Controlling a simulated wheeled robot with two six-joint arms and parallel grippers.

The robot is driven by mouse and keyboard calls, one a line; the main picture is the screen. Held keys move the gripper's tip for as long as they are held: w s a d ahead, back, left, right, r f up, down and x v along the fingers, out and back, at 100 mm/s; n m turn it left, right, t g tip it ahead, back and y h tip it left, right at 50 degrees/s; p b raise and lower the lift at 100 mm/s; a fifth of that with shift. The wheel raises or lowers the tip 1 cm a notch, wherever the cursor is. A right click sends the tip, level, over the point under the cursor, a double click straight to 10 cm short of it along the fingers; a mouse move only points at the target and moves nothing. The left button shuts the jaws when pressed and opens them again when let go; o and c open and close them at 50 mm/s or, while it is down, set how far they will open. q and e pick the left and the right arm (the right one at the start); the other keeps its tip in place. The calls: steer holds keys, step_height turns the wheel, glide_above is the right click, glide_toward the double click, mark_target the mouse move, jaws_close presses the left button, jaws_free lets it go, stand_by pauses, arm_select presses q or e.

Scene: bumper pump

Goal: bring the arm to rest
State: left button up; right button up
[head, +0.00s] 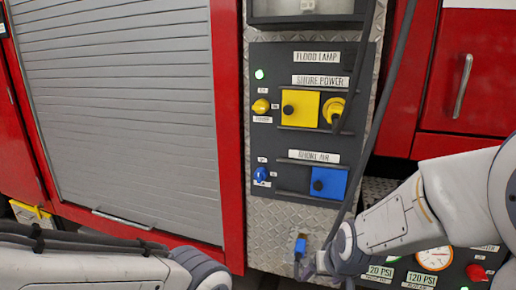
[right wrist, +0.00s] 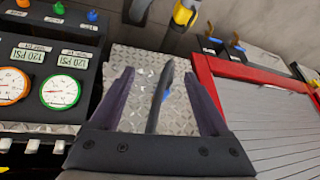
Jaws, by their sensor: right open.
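My right arm comes in from the right in the head view, and its gripper (head: 318,260) is low in front of the diamond plate below the panel. In the right wrist view the two dark fingers (right wrist: 157,82) are spread apart. A dark hose or cable (right wrist: 153,112) shows between them with a small blue part beside it; I cannot tell whether anything touches the fingers. In the head view a blue fitting (head: 300,246) hangs beside the gripper. Only a link of my left arm shows at the lower left; its gripper is out of view.
The panel (head: 270,140) has a yellow plug (head: 333,110) at the shore power inlet and a blue cover (head: 328,183) at shore air. Gauges (head: 434,258) sit below my right arm. A grey roller shutter (head: 120,110) is at left.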

steer(key=s+d+f+n+g, duration=0.1)
steer(key=s+d+f+g, duration=0.25)
steer(key=s, duration=0.45)
steer(key=s+a+r+n+g+p, duration=0.2)
steer(key=s+a+r+n+p, duration=0.5)
steer(key=s+a+r+p, duration=0.4)
steer(key=s+a+r, duration=0.2)
steer(key=s+r, duration=0.1)
steer(key=r, duration=0.3)
steer(key=shift+a, duration=0.25)
steer(key=shift+r, duration=0.1)
